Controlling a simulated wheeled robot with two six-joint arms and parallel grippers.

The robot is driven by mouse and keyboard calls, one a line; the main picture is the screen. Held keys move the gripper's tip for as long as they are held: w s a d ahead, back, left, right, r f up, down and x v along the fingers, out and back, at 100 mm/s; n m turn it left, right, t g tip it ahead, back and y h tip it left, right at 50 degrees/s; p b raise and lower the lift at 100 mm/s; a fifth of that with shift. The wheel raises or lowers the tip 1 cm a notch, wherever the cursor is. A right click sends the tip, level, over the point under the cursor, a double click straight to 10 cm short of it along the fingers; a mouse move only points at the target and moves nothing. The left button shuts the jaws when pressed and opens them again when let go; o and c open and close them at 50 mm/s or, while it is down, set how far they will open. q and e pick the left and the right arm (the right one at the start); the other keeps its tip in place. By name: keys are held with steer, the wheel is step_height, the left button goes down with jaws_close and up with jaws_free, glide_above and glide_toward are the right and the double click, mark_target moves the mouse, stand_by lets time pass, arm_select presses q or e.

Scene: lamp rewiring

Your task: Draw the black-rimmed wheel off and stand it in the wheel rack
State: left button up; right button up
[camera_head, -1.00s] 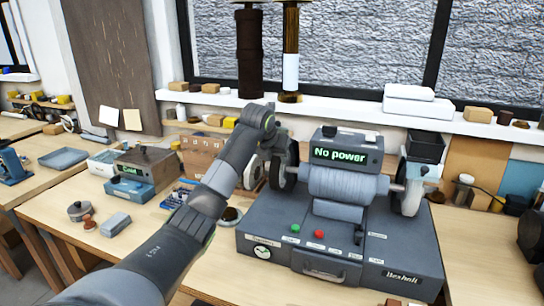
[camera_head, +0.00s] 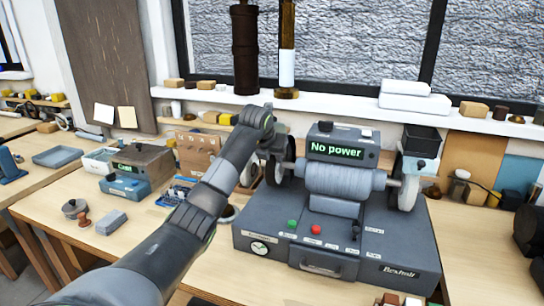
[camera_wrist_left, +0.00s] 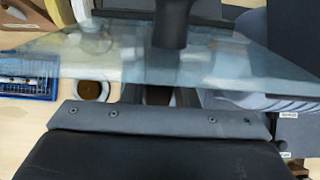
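The grinder (camera_head: 375,250) stands on the bench with its display reading "No power". A dark-rimmed wheel (camera_head: 289,166) shows at the left end of its shaft, partly hidden by my left gripper. My left gripper (camera_head: 274,148) is at that left end, close against the wheel; I cannot tell whether it touches it. Its fingers are too small and covered to show whether they are open. In the left wrist view a clear shield (camera_wrist_left: 110,62) crosses in front of the camera and the wheel cannot be made out. I cannot pick out the wheel rack. My right gripper is out of view.
A pale wheel (camera_head: 407,185) sits at the grinder's right end. A blue tray of small parts (camera_wrist_left: 28,88) and a round brown-filled dish (camera_wrist_left: 91,90) lie left of the grinder. A brown metal box (camera_head: 143,165) stands further left. The front left bench is mostly clear.

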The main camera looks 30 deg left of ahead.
arm_select(q)
steer(key=shift+r, duration=0.2)
steer(key=s+a, duration=0.2)
steer(key=a, duration=0.5)
steer(key=shift+a, duration=0.4)
stand_by(0.8)
steer(key=shift+f, duration=0.1)
